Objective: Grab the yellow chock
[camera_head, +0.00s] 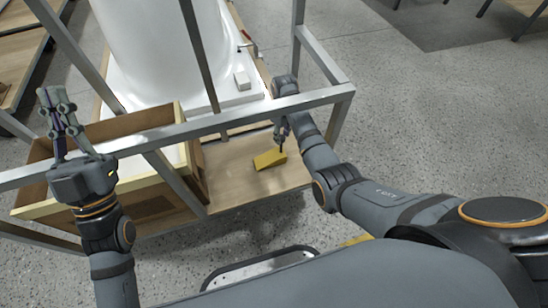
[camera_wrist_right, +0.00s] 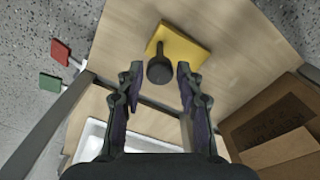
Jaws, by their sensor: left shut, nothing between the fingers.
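The yellow chock (camera_head: 264,161) lies on the wooden board (camera_head: 232,181) at the middle of the head view. It also shows in the right wrist view (camera_wrist_right: 192,48), with a black round-ended handle (camera_wrist_right: 160,71) standing up from it. My right gripper (camera_head: 283,128) is right above the chock. In the right wrist view its two fingers (camera_wrist_right: 158,74) are apart, one on each side of the handle, with visible gaps. I cannot tell how far down they reach along it. My left gripper (camera_head: 56,102) is shut and empty, raised at the left, away from the chock.
A grey metal frame (camera_head: 230,118) crosses in front of the white tub shell (camera_head: 160,45). A red block (camera_wrist_right: 61,51) and a green block (camera_wrist_right: 51,81) show in the right wrist view.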

